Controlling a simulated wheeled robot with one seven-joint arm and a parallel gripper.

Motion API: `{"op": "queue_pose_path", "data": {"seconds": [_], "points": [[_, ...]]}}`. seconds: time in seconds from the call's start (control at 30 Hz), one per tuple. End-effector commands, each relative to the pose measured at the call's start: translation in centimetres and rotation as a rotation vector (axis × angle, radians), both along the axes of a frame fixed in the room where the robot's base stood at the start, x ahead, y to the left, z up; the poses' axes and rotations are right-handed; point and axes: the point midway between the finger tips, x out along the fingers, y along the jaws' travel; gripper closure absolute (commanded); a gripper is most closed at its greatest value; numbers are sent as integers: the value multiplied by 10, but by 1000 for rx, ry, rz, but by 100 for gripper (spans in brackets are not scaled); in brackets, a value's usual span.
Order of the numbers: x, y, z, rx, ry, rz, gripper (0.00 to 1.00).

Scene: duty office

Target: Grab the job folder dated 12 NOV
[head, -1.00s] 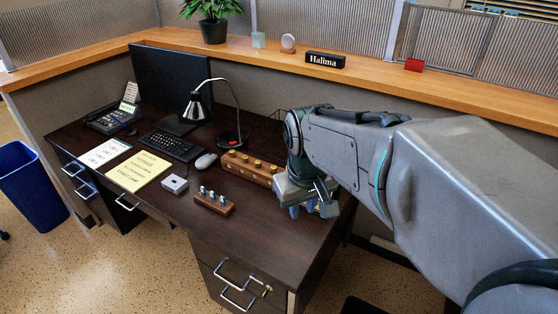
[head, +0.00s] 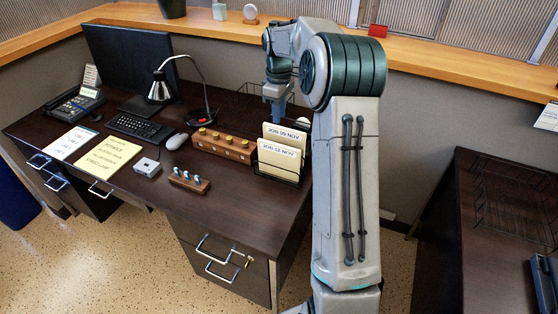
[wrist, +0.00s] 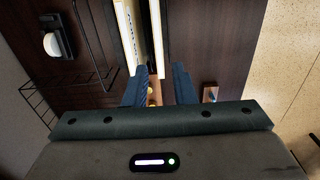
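Two cream job folders stand upright in a black wire rack (head: 277,174) on the right of the desk. The front folder (head: 279,158) appears to read 12 NOV. The rear folder (head: 285,134) appears to read 06 NOV. My gripper (head: 278,108) is just behind the rear folder in the head view, its tips partly hidden. In the wrist view my gripper (wrist: 158,80) is open. The folder edge that seems to be the front one (wrist: 157,38) lines up with the gap; the other edge (wrist: 127,35) lines up near the left finger.
A wooden block with brass knobs (head: 222,146) stands left of the rack, with a small block of pegs (head: 188,181) in front. A lamp (head: 160,88) is further left. A wire tray (wrist: 70,75) lies left of the folders in the wrist view.

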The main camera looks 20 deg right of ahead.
Motion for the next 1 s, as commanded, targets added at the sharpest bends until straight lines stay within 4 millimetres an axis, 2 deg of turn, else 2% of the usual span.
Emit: {"op": "queue_pose_path", "data": {"seconds": [0.4,0.67,0.9,1.0], "points": [[1,-1,-71,1,4,3,76],[2,-1,-91,1,3,2,76],[5,-1,-126,2,4,3,76],[5,-1,-134,1,3,2,76]]}}
